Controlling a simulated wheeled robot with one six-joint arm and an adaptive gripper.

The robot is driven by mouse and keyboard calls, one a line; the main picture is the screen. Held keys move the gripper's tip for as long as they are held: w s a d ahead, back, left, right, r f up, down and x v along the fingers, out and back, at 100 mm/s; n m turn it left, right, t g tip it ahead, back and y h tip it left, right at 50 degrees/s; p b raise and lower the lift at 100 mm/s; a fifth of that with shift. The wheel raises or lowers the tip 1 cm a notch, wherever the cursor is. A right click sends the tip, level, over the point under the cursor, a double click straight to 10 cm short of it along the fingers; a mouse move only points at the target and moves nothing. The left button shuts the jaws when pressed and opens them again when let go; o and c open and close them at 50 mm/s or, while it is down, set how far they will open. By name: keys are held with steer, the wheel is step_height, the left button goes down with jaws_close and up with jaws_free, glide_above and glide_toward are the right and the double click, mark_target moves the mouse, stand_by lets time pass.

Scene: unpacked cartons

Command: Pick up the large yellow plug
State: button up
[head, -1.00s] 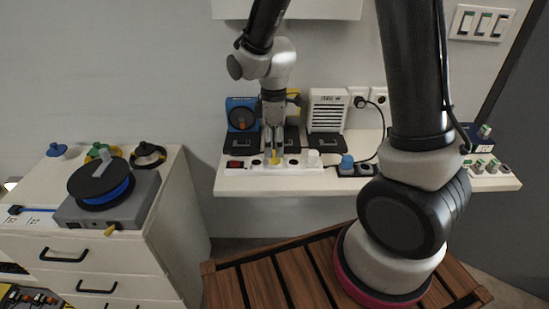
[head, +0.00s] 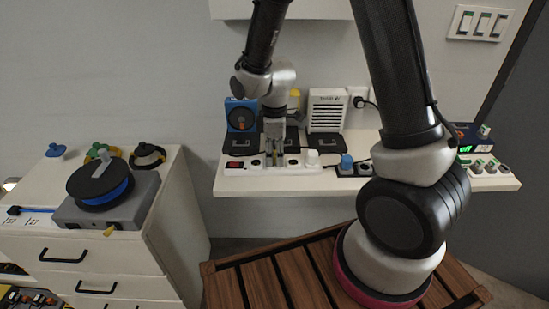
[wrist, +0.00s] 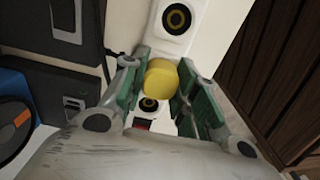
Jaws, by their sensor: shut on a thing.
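The large yellow plug (wrist: 160,78) sits between the green-padded fingers of my gripper (wrist: 160,92) in the wrist view. The fingers press on it from both sides. In the head view my gripper (head: 276,158) points down at the white power strip (head: 290,171), and its fingers mostly hide the plug. In the wrist view the strip (wrist: 181,42) runs beneath the plug, with one round socket above it and another just below it in the picture. I cannot tell whether the plug is seated or lifted.
On the strip a white plug (head: 312,157) stands just right of my gripper, and a red switch (head: 236,164) is at the left end. A blue plug (head: 346,162) is farther right. Black boxes and a white vented unit (head: 327,110) stand behind. A cable reel (head: 101,186) is on the left cabinet.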

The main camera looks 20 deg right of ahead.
mark_target(274, 153)
step_height(274, 153, up, 10)
steer(key=shift+r, duration=0.1)
stand_by(0.4)
